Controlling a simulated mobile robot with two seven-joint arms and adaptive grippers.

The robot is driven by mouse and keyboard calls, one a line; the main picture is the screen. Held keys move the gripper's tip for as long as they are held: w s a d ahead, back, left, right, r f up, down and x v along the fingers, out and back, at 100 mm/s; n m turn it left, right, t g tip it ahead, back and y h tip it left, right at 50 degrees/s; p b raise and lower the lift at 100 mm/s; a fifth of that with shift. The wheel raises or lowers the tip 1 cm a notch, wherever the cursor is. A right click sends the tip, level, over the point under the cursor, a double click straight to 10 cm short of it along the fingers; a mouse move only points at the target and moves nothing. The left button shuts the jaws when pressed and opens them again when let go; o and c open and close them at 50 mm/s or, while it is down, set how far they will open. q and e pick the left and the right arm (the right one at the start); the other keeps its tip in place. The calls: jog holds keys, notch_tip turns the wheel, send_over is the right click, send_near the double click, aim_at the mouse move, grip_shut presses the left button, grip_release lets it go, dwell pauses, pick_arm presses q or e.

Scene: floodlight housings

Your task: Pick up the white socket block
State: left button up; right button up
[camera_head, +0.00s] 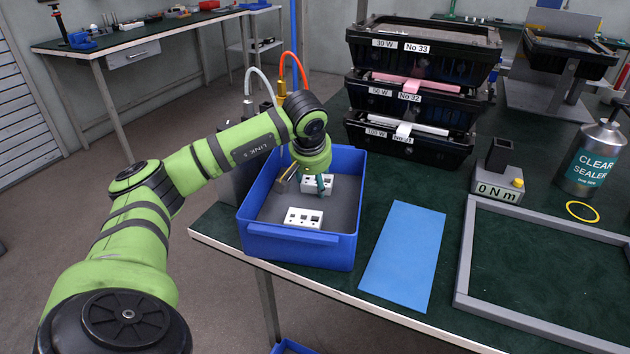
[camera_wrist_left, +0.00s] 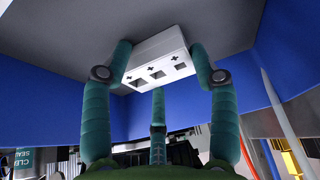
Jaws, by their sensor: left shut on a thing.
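A white socket block (camera_head: 313,190) with dark square openings is inside the blue bin (camera_head: 296,241), toward its back. It also shows in the left wrist view (camera_wrist_left: 160,58). My left gripper (camera_head: 320,184) reaches down into the bin from above. Its teal fingers are shut on this block, with one finger on each side of it in the left wrist view. I cannot tell whether the block touches the bin's grey floor. A second white socket block (camera_head: 304,218) lies on the floor near the bin's front wall. My right gripper is not in view.
A blue mat (camera_head: 403,255) lies right of the bin, then a grey frame (camera_head: 463,255). Stacked black trays (camera_head: 410,148) stand behind. A torque block (camera_head: 498,184) and a sealer can (camera_head: 592,160) are farther right.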

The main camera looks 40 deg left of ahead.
pick_arm(q)
jog(key=shift+s+d+f, duration=0.1)
jog(key=shift+d+f, duration=0.05)
jog(key=shift+f, duration=0.15)
